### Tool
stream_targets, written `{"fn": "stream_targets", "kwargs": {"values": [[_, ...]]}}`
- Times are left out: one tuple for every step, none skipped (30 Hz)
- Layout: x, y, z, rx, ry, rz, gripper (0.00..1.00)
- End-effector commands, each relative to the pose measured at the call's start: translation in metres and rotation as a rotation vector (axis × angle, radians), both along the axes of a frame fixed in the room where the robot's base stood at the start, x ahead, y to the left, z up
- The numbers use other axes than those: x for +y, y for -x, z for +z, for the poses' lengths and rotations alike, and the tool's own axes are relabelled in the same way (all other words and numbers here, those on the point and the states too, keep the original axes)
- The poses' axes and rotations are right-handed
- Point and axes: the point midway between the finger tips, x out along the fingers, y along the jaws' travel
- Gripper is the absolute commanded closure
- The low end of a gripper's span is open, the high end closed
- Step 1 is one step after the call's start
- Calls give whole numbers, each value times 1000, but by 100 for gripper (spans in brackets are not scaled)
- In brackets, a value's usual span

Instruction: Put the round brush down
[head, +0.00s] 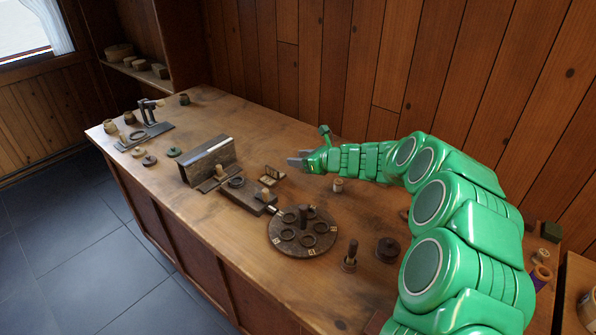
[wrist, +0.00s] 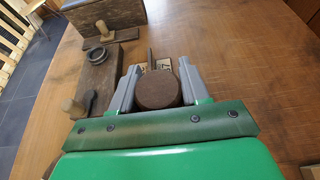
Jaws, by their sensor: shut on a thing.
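My gripper (head: 300,160) is above the table, behind the long wooden block. In the wrist view its two grey fingers (wrist: 158,88) are shut on a round, dark brown thing, which I take to be the round brush (wrist: 158,92). Only its flat round top shows clearly; its underside is hidden. In the head view I cannot make it out between the fingers. A small pale wooden stand (head: 271,176) is on the table just below the gripper. It also shows partly behind the brush in the wrist view (wrist: 164,64).
A dark upright board (head: 225,153) and a long block with a ring and pegs (head: 240,197) stand left of the gripper. A round disc with several rings (head: 290,250), a spindle (head: 350,256) and a dark spool (head: 387,250) are nearer. A small spool (head: 338,185) stands close by.

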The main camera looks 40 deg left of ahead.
Motion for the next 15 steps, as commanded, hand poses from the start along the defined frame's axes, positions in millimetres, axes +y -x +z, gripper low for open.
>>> {"fn": "stream_targets", "kwargs": {"values": [[3, -1, -7, 0, 3, 1, 84], [5, -2, -10, 1, 4, 2, 84], [6, -4, -14, 2, 4, 2, 84], [8, -5, -16, 2, 5, 2, 84], [9, -7, -18, 1, 4, 3, 84], [11, -9, -21, 0, 3, 3, 84], [13, -11, -22, -1, 2, 3, 84], [14, -12, -24, -1, 1, 3, 84], [16, -14, -27, -1, 1, 3, 84], [18, -15, -30, -1, 1, 3, 84], [19, -16, -32, 0, 1, 3, 84], [21, -17, -35, 2, 2, 2, 84], [22, -18, -38, 2, 3, 2, 84], [23, -18, -39, 3, 3, 3, 84], [24, -19, -41, 2, 3, 2, 84]]}}
